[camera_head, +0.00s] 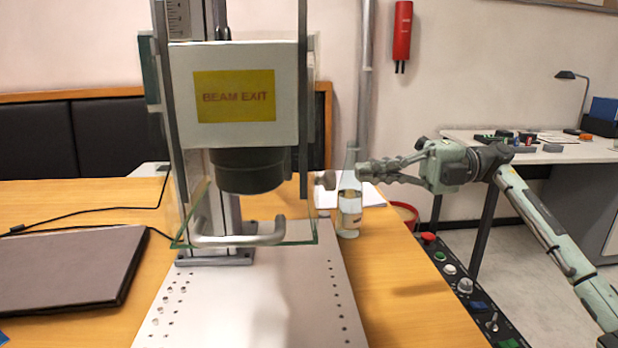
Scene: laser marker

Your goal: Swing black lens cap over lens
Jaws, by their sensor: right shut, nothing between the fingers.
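The laser head is a white box with a yellow "BEAM EXIT" label (235,96). A black round lens part (247,168) hangs below it, above the metal plate. I cannot make out the black lens cap apart from this lens part. A clear guard with a bent metal handle (238,239) stands around and in front of the lens. My right gripper (366,172) is shut and empty, to the right of the lens, with its fingers pointing left. It is well apart from the lens. My left gripper is out of view.
A clear bottle (349,208) stands by my right gripper's fingertips. A small grey-brown knob (325,181) sits between guard and bottle. A control panel with buttons (462,285) runs along the table's right edge. A dark flat case (70,268) lies at left.

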